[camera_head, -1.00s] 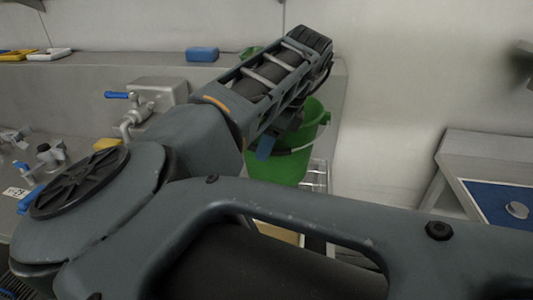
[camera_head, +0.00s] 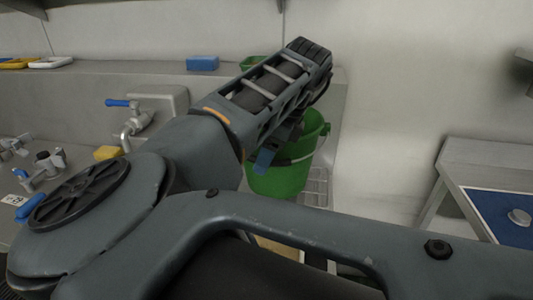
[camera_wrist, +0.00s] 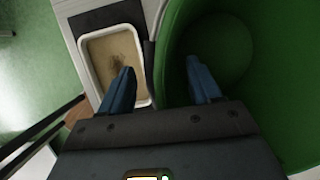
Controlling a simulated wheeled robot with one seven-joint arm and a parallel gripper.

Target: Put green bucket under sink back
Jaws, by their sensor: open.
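The green bucket (camera_head: 285,178) is at the right end of the steel sink unit (camera_head: 80,85), partly hidden behind my arm. Its inside wall and floor fill the right of the wrist view (camera_wrist: 245,60). My gripper (camera_wrist: 160,85) is open, with blue fingers at the near side of the bucket. The right finger shows against the bucket's inside and the left finger outside it, so the rim lies between them. Contact with the rim cannot be told. One blue finger shows before the bucket in the head view. What bears the bucket is mostly hidden.
A tap with a blue lever (camera_head: 130,118) and a yellow sponge (camera_head: 108,152) are left of my arm. A blue block (camera_head: 202,62) lies on the back ledge. A white tray (camera_wrist: 88,65) is beside the bucket. A grey bench (camera_head: 485,160) stands at right.

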